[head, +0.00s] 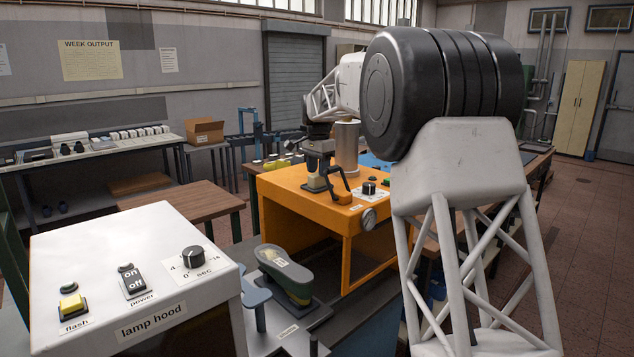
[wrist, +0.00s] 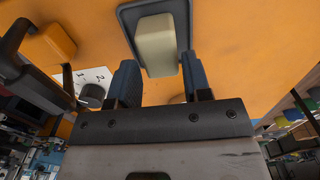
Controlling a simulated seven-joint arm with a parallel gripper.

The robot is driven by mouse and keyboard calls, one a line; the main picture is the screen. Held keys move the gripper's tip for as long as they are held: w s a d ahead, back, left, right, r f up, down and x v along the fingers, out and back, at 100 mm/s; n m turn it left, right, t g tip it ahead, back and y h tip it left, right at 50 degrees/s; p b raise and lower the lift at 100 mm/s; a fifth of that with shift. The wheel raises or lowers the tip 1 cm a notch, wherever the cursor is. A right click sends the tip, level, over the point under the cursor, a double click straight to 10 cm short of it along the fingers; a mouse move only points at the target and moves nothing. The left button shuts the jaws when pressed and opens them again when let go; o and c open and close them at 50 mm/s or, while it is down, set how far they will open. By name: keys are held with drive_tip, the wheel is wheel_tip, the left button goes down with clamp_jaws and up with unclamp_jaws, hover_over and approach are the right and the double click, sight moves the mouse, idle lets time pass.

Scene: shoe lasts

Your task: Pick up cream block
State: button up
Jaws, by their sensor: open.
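The cream block (wrist: 156,42) sits in a dark blue-grey surround (wrist: 128,18) on the orange machine in the wrist view. Its near end shows between the two fingers of my gripper (wrist: 157,66). The fingers are open, one on each side, with a gap to the block in the picture; I cannot tell how far above or below its top they are. In the head view my gripper (head: 317,178) points down at the left part of the orange machine's top (head: 285,181). The block there is small and mostly hidden by the fingers.
A metal cylinder (head: 346,148) rises behind. The white lamp hood (head: 60,250) and a green shoe-shaped piece (head: 288,274) are nearer the head camera.

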sight(318, 178)
drive_tip(key=shift+f, duration=1.75)
drive_tip(key=c, duration=0.6)
drive_tip(key=shift+r, duration=5)
